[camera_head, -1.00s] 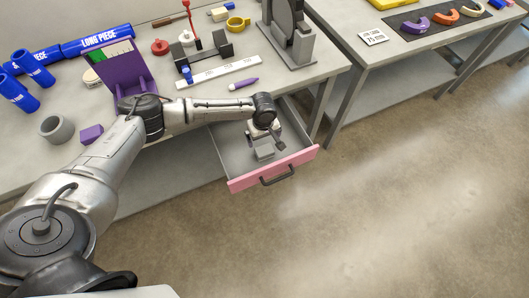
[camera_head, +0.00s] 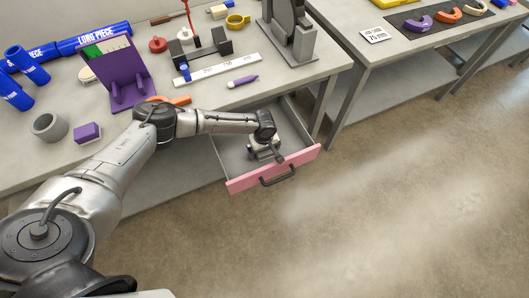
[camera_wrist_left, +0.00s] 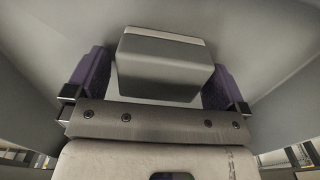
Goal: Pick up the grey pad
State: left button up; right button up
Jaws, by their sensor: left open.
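The grey pad (camera_wrist_left: 165,66) is a small block lying in the open pink-fronted drawer (camera_head: 275,168). In the left wrist view it sits between the two purple fingers of my left gripper (camera_wrist_left: 158,78). The fingers are open, with a visible gap on its left side; whether the right finger touches it I cannot tell. In the head view my left gripper (camera_head: 265,150) is down inside the drawer and hides most or all of the pad. My right gripper is not in view.
The drawer walls stand close around my left gripper. On the bench (camera_head: 205,96) above are a purple holder (camera_head: 122,76), a purple block (camera_head: 88,133), a grey ring (camera_head: 48,126), a white ruler (camera_head: 218,70) and blue pipes (camera_head: 95,40). The floor at right is clear.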

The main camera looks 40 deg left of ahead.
pick_arm(q)
jog(key=c, duration=0.9)
notch_tip(320, 180, up, 10)
jog(key=p, duration=0.3)
dwell(0.4)
